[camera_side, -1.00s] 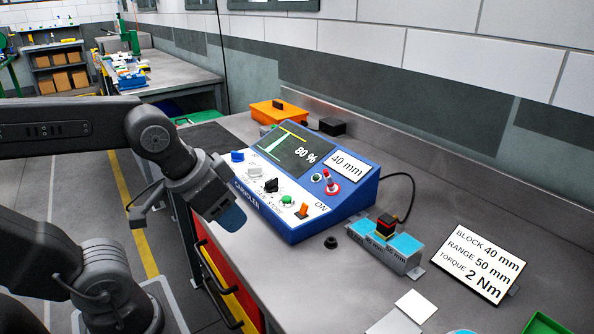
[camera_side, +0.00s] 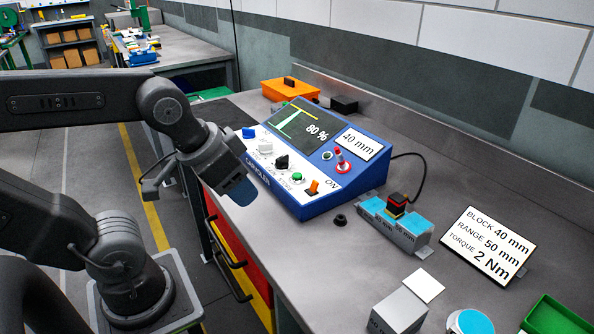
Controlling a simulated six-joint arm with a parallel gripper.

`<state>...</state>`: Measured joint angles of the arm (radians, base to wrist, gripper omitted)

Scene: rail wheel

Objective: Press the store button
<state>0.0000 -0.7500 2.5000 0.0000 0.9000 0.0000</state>
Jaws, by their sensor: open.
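The blue console (camera_side: 320,203) stands on the metal bench with a sloped white front panel. A small round green button (camera_side: 297,177) sits on that panel near its lower right, beside small lettering that seems to read STORE. The console screen (camera_side: 299,125) shows a green trace and 80 %. My gripper (camera_side: 239,190) hangs in front of the console's lower left edge, left of the green button and apart from it. It is open, with nothing seen in it; its fingertips are dark blue and partly blend together.
On the panel are a blue knob (camera_side: 249,132), a black knob (camera_side: 282,161) and an orange switch (camera_side: 313,187). A probe on a blue-topped block (camera_side: 395,222) and a sign (camera_side: 487,246) stand to the right. A grey box (camera_side: 398,312) is in front.

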